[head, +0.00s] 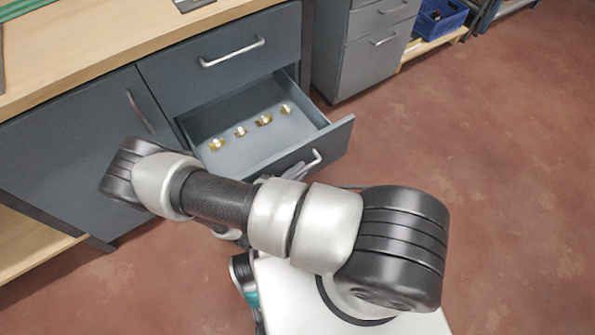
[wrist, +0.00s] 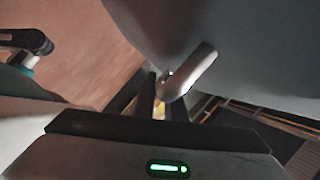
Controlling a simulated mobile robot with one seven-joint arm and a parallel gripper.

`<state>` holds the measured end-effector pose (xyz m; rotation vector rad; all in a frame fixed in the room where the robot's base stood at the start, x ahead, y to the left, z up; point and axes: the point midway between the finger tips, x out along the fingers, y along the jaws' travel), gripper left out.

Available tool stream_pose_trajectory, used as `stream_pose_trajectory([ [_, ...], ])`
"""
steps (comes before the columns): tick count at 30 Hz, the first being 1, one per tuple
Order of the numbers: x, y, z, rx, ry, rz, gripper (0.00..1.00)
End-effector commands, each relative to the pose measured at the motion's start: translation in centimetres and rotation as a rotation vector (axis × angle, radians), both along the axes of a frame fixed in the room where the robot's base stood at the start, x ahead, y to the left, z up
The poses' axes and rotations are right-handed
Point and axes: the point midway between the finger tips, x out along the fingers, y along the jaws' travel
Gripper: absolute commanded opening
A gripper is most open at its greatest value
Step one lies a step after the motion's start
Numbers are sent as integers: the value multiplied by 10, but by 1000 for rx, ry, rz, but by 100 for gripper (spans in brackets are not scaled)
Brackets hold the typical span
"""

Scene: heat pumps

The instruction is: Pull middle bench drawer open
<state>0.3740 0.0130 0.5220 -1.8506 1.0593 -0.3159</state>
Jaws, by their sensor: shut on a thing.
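The middle bench drawer (head: 262,137) stands pulled out below the closed top drawer (head: 225,58) in the head view. Several small brass-coloured fittings (head: 264,120) lie in a row on its floor. The bright bar handle (head: 315,160) is on its front, with its left part hidden by my arm. In the wrist view, the handle (wrist: 198,70) runs down between the fingers of my gripper (wrist: 164,97), which is shut on it. My gripper is mostly hidden behind my arm in the head view.
A cabinet door (head: 75,150) with a handle is closed left of the drawer. A grey drawer cabinet (head: 360,50) stands to the right, with a blue crate (head: 440,18) on a low shelf beyond it. The red-brown floor (head: 490,170) is clear at right.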

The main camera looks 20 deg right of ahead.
Motion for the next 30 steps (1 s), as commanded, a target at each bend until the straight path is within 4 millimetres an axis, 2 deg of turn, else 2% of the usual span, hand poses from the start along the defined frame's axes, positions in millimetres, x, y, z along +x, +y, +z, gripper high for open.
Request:
stream_pose_trajectory([
  [6,0,2,-1,4,1,3,0],
  [7,0,2,-1,4,1,3,12],
  [10,0,2,-1,4,1,2,29],
  [22,-4,6,1,2,0,1,29],
  [26,-15,21,6,4,0,2,29],
  [30,-34,47,14,4,1,4,29],
])
